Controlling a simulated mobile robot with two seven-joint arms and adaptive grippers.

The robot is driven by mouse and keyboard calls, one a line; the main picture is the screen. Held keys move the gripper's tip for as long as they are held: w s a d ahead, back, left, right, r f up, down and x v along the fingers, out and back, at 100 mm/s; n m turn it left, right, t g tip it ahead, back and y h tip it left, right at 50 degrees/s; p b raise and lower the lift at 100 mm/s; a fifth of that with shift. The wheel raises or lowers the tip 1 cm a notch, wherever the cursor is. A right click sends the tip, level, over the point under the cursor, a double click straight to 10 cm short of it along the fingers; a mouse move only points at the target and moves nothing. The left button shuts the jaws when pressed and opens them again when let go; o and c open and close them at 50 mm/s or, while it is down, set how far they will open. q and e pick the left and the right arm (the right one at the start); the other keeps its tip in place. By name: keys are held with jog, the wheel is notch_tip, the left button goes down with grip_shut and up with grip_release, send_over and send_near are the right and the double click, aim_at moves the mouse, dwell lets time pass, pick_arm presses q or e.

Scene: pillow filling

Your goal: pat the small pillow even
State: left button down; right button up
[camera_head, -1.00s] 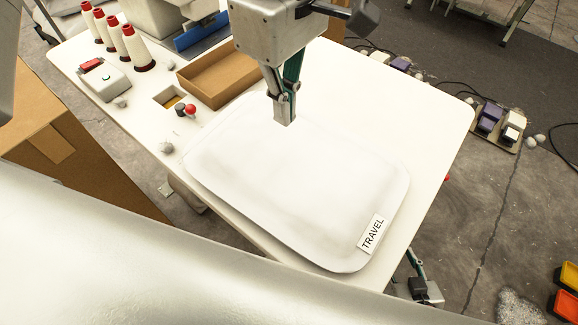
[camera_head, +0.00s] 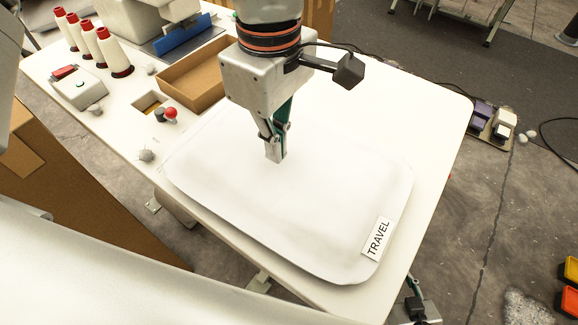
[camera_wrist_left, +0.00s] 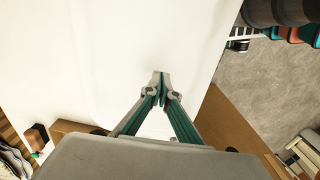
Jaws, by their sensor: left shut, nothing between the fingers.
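The small pillow (camera_head: 300,205) is a flat white rounded cushion lying on the white table, with a "TRAVEL" label (camera_head: 378,239) at its lower right corner. Its top looks mostly smooth in the head view. My left gripper (camera_head: 276,156) is shut and empty, pointing down over the upper middle of the pillow. I cannot tell whether its tips touch the cloth. In the left wrist view the shut fingertips (camera_wrist_left: 160,76) are over a plain white surface, where pillow and table are hard to tell apart.
The white table (camera_head: 440,105) is clear right of the pillow. Left of it are a cardboard tray (camera_head: 190,85), a red knob (camera_head: 170,113), a grey lump (camera_head: 146,155) and several thread cones (camera_head: 112,50). A large cardboard box (camera_head: 75,205) stands on the floor at left.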

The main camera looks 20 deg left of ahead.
pick_arm(q)
jog(key=shift+r, duration=0.1)
jog(key=shift+f+b, duration=0.9)
jog(key=shift+f, duration=0.4)
jog(key=shift+r, duration=0.1)
pick_arm(e)
jog(key=shift+s+f, duration=0.3)
jog(key=shift+f, duration=0.65)
pick_arm(q)
jog(key=shift+r, duration=0.1)
pick_arm(e)
jog(key=shift+r, duration=0.1)
pick_arm(q)
jog(key=shift+r+p, duration=1.45)
jog(key=shift+r, duration=0.85)
jog(key=shift+f, duration=0.1)
pick_arm(e)
jog(key=r, duration=0.1)
jog(key=w+r, duration=0.1)
jog(key=r, duration=0.1)
jog(key=shift+r, duration=0.2)
jog(key=shift+w+f, duration=0.1)
